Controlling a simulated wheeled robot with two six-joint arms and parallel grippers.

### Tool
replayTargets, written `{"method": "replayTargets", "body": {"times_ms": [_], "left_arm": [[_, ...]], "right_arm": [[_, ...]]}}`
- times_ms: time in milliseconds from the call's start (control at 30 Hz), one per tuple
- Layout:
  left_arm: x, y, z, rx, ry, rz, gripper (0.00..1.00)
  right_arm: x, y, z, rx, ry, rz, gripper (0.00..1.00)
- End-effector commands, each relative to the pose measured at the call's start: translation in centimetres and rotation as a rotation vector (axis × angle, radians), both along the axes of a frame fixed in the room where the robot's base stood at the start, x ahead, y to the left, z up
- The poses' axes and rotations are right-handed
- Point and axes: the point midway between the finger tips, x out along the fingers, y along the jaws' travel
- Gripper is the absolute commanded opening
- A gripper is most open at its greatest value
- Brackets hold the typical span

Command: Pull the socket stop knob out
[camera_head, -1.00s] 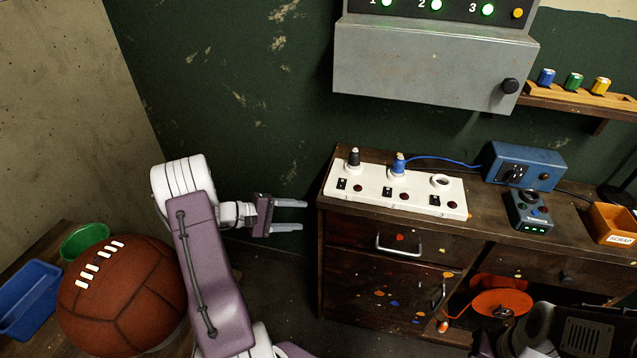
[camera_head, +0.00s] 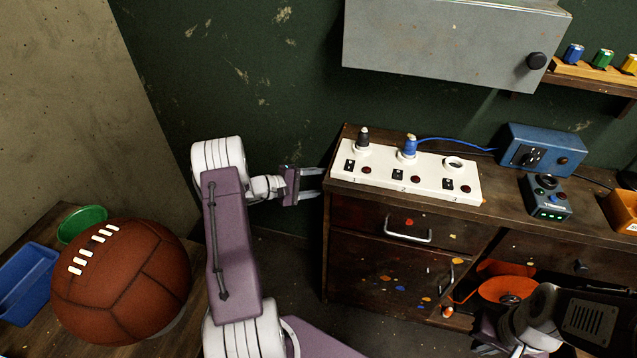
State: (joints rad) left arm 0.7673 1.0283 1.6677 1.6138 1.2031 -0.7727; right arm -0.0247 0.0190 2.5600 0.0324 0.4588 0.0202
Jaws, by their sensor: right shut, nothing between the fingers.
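A white socket strip (camera_head: 408,176) lies on the wooden bench. A black knob or plug (camera_head: 363,138) stands upright at its left end, and a blue plug (camera_head: 410,147) with a blue cord sits in the middle; the right-hand socket is empty. A round black knob (camera_head: 536,61) sits on the grey wall box (camera_head: 440,45). I cannot tell which is the stop knob. My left gripper (camera_head: 318,183) is open and empty, left of the bench's left edge. My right gripper (camera_head: 490,337) is shut and empty at the lower right, its fingertips hard to make out.
A blue box (camera_head: 542,148) and a small dark control box (camera_head: 548,198) stand right of the strip. An orange bin (camera_head: 624,211) is at the right edge. A brown ball (camera_head: 120,282), a green bowl (camera_head: 82,223) and a blue bin (camera_head: 27,283) are on the left table.

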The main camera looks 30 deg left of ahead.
Motion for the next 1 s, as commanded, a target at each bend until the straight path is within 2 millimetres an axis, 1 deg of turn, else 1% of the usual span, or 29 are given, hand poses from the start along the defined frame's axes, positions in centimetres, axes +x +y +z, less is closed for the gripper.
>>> {"method": "replayTargets", "body": {"times_ms": [167, 200, 267, 300, 333, 367, 1000], "left_arm": [[0.00, 0.00, -0.01, 0.000, 0.000, 0.000, 0.54], [-0.01, 0.00, -0.01, 0.000, 0.000, 0.000, 0.42], [-0.01, 0.00, -0.01, 0.000, 0.000, 0.000, 0.26], [-0.01, 0.00, -0.01, 0.000, 0.000, 0.000, 0.15], [-0.02, 0.00, 0.00, 0.000, 0.000, 0.000, 0.06], [-0.02, 0.00, 0.00, 0.000, 0.001, 0.000, 0.00], [-0.07, -0.04, -0.04, -0.001, 0.002, -0.002, 0.00]], "right_arm": [[0.01, 0.00, 0.01, 0.000, 0.000, 0.000, 0.00], [0.01, 0.00, 0.01, 0.000, 0.000, 0.000, 0.00], [0.01, 0.00, 0.01, 0.000, 0.000, 0.000, 0.00], [0.00, 0.00, 0.01, 0.000, 0.000, 0.000, 0.00], [0.00, 0.00, 0.01, 0.000, 0.000, 0.000, 0.00], [0.00, 0.00, 0.01, 0.000, 0.000, 0.000, 0.00], [0.00, 0.00, 0.00, 0.000, 0.000, 0.000, 0.00]]}}
